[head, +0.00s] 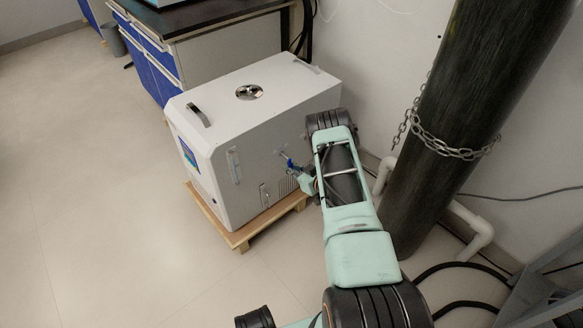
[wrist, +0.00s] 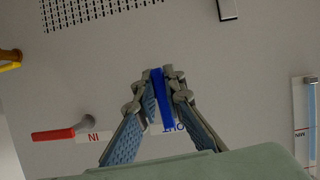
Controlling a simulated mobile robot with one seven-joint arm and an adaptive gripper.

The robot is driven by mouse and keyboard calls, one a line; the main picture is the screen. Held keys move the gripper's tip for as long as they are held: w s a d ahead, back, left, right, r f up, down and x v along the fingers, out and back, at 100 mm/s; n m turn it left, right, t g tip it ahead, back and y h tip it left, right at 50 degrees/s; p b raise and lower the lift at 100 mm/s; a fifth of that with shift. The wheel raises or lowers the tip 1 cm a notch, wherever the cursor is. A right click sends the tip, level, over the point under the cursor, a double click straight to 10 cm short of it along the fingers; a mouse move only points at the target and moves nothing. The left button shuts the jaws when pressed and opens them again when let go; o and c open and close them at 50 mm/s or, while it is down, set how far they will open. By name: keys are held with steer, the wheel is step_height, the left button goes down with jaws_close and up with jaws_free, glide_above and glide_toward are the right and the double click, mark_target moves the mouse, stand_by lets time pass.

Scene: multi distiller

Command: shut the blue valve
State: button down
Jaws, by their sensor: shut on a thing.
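The blue valve (wrist: 162,98) has a blue lever handle on the side of a white machine (head: 262,110). In the wrist view my gripper (wrist: 158,84) is shut on the blue handle, with one finger on each side of it. The handle points along the fingers, and its base is partly hidden by the fingertips. An "OUT" label (wrist: 175,128) shows partly behind it. In the head view the blue valve (head: 289,162) is small, just left of my arm's end, and the fingers are hard to make out.
A red-handled valve (wrist: 53,134) sits left of the gripper, beside an "IN" label (wrist: 99,136). A yellow handle (wrist: 10,60) is further left. The machine stands on a wooden pallet (head: 240,238). A chained dark cylinder (head: 460,120) and white pipe (head: 470,222) stand right.

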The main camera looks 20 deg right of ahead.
steer(key=shift+s+a+m, duration=0.15)
steer(key=shift+m, duration=0.15)
stand_by(0.4)
steer(key=c, duration=2)
jaws_free()
steer(key=v, duration=1.2)
